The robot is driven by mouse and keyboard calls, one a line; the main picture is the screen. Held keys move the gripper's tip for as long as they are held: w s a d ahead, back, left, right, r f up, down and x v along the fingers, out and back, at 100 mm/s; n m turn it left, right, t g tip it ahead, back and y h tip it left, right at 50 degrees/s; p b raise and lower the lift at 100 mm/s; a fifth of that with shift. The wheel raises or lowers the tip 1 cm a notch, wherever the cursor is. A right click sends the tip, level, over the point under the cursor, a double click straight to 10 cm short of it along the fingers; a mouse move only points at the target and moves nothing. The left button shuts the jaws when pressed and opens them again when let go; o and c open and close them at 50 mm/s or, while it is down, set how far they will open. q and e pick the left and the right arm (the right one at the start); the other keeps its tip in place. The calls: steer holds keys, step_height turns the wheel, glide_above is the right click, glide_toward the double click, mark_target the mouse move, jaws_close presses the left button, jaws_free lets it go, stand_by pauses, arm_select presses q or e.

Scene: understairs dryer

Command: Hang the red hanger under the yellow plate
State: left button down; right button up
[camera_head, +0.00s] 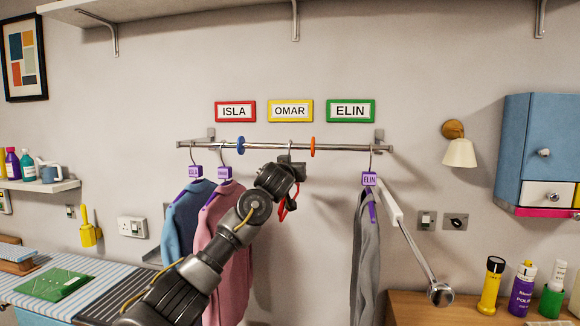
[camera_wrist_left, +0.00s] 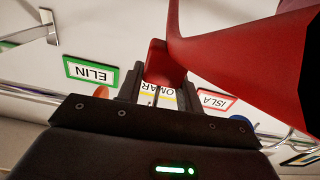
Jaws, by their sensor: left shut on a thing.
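The red hanger (camera_head: 284,213) is mostly hidden behind my left gripper (camera_head: 290,162). It fills much of the left wrist view (camera_wrist_left: 245,50), where my left gripper (camera_wrist_left: 158,88) is shut on it near its neck. The yellow plate (camera_head: 290,111) reads OMAR and is on the wall above the gripper; it is partly covered in the left wrist view (camera_wrist_left: 165,94). A small hook shows at the metal rail (camera_head: 345,147) just above the gripper; I cannot tell whether it bears on the rail. My right gripper is not in view.
A blue ring (camera_head: 241,145) and an orange ring (camera_head: 312,147) sit on the rail either side of the gripper. Blue (camera_head: 182,225) and pink (camera_head: 230,255) garments hang to the left, a grey one (camera_head: 366,260) to the right. The red ISLA (camera_head: 235,111) and green ELIN (camera_head: 351,111) plates flank the yellow one.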

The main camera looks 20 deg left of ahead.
arm_select(q)
steer(key=shift+r, duration=0.1)
steer(key=c, duration=0.9)
jaws_free()
steer(key=shift+o, duration=0.2)
steer(key=shift+s+d+f+b, duration=0.2)
steer(key=shift+s+b, duration=0.15)
steer(key=shift+s, duration=0.25)
steer(key=s+b, duration=0.1)
steer(key=s, duration=0.1)
steer(key=s+b, duration=0.1)
steer(key=s, duration=0.2)
steer(key=s+b, duration=0.1)
steer(key=s, duration=0.2)
steer(key=shift+s+d+b, duration=0.2)
steer(key=shift+d+b, duration=0.1)
steer(key=shift+d, duration=0.1)
steer(key=shift+s+r, duration=0.1)
steer(key=shift+s, duration=0.55)
